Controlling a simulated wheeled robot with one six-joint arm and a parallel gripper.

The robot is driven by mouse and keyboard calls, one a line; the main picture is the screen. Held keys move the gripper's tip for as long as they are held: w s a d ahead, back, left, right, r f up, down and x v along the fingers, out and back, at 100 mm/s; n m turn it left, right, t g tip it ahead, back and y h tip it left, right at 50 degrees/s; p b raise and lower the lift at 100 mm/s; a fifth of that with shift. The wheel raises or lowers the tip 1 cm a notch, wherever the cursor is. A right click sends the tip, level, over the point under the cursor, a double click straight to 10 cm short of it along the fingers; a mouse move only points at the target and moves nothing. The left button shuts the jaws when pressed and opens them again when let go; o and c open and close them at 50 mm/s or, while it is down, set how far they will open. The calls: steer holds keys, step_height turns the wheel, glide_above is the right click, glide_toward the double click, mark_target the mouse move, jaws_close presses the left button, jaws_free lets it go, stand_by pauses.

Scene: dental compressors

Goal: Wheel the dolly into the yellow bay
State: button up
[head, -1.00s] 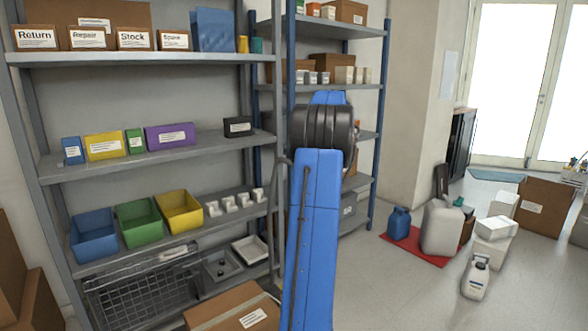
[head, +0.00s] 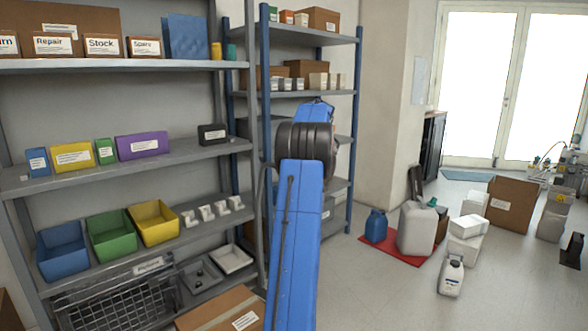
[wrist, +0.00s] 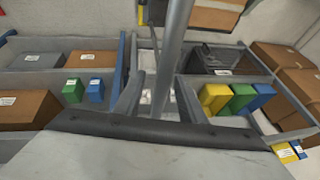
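No dolly and no yellow bay can be made out in either view. My arm's blue link rises in the middle of the head view, in front of the shelving; the gripper end is hidden there. In the wrist view my gripper (wrist: 160,102) shows as two dark grey fingers that stand apart. A grey post (wrist: 176,45) shows between them; I cannot tell how far it is from them. Nothing is clearly gripped.
Grey shelving (head: 120,160) with bins and boxes fills the left. A blue-post rack (head: 357,130) stands behind my arm. Jugs stand on a red mat (head: 398,254). A white bottle (head: 451,276) and cartons (head: 467,228) stand on the right. Floor between mat and bottle is clear.

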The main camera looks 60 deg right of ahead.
stand_by(0.3)
steer(key=a+v, duration=0.1)
steer(key=v, duration=1.6)
steer(key=shift+d+r, duration=0.15)
steer(key=shift+d, duration=0.3)
